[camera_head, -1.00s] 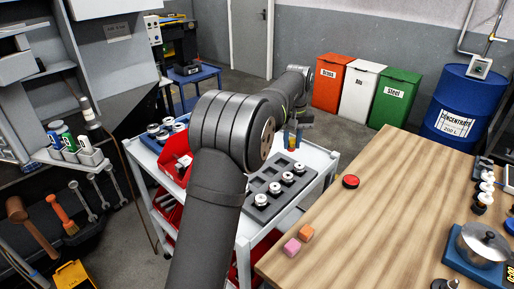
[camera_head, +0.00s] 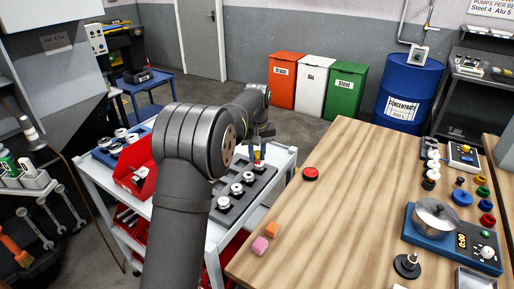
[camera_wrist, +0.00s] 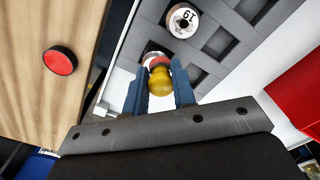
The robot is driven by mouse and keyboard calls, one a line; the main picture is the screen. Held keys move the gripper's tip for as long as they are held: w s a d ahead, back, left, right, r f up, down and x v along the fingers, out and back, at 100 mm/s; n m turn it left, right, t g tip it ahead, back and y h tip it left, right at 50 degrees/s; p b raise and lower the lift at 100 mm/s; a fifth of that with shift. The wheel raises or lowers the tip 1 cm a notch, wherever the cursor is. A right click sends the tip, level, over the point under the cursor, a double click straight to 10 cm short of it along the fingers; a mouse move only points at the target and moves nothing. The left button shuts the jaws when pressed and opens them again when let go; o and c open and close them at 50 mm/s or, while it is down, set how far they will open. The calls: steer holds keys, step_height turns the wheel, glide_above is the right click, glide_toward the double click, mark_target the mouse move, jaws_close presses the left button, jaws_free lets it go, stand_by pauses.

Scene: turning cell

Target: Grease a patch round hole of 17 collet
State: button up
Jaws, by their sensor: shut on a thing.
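My gripper (camera_wrist: 160,95) is shut on a yellow, round-ended tool (camera_wrist: 160,82) between its blue fingers; it also shows in the head view (camera_head: 259,155). A white-topped collet (camera_wrist: 155,60) with a red band showing is directly beyond the tool's tip, over the grey tray (camera_head: 268,178). Its number is hidden, and I cannot tell whether the tool touches it. Another collet (camera_wrist: 183,20), marked 19, sits beside it in the wrist view. In the head view, collets (camera_head: 236,189) stand in a row in the tray. I cannot read a 17 anywhere.
The tray is on a white trolley (camera_head: 284,160). A red bin (camera_head: 137,181) stands at its left. Much of the bench's middle is clear.

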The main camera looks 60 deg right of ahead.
steer(key=shift+d+f, duration=0.65)
steer(key=shift+f, duration=0.35)
steer(key=shift+d, duration=1.5)
steer(key=a, duration=0.4)
steer(key=shift+a, duration=0.15)
steer(key=shift+r, duration=4.1)
